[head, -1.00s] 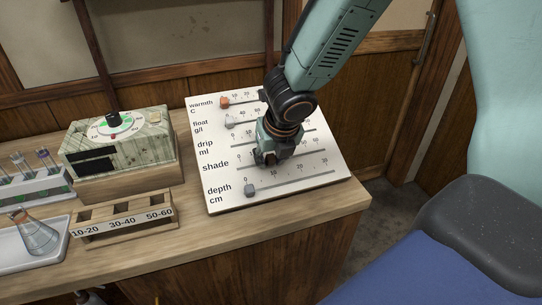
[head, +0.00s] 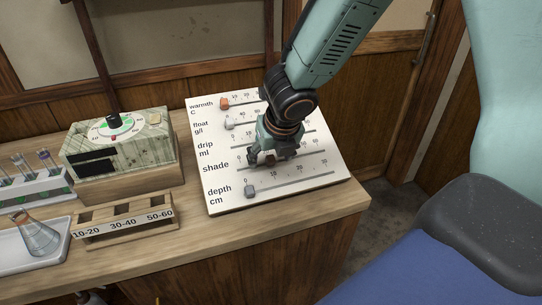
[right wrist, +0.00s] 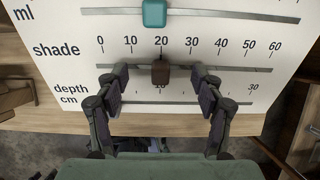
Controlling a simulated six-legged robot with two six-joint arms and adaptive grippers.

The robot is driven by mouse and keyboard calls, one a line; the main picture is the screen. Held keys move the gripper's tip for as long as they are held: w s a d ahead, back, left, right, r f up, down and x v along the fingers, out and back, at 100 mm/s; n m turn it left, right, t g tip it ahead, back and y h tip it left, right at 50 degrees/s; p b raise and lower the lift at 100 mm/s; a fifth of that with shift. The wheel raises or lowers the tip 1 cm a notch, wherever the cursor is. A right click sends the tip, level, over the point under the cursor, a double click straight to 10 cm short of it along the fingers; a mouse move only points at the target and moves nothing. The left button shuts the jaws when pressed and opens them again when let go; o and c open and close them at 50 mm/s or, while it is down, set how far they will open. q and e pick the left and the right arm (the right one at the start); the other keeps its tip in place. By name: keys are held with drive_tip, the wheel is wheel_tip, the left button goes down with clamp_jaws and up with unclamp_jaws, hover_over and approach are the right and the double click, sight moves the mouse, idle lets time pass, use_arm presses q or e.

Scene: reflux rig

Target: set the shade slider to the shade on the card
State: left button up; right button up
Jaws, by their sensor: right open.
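The shade slider's dark brown knob (right wrist: 160,72) sits on its track on the white slider panel (right wrist: 295,95), at about 20 on the 0 to 60 scale. In the head view the knob (head: 269,159) shows partly beneath my right gripper (head: 268,161). In the right wrist view my right gripper (right wrist: 160,76) is open, with one finger on each side of the knob and a clear gap on both sides. The panel's label "shade" is readable. I see no card that I can identify. My left gripper is not in view.
Nearby sliders are the teal drip knob (right wrist: 154,13), orange warmth knob (head: 224,103), grey float knob (head: 229,124) and grey depth knob (head: 250,191). A dial box (head: 120,150), labelled wooden rack (head: 124,222) and flask (head: 36,235) stand to the left.

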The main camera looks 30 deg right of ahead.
drive_tip(key=p+v, duration=0.3)
drive_tip(key=v, duration=0.3)
idle(0.3)
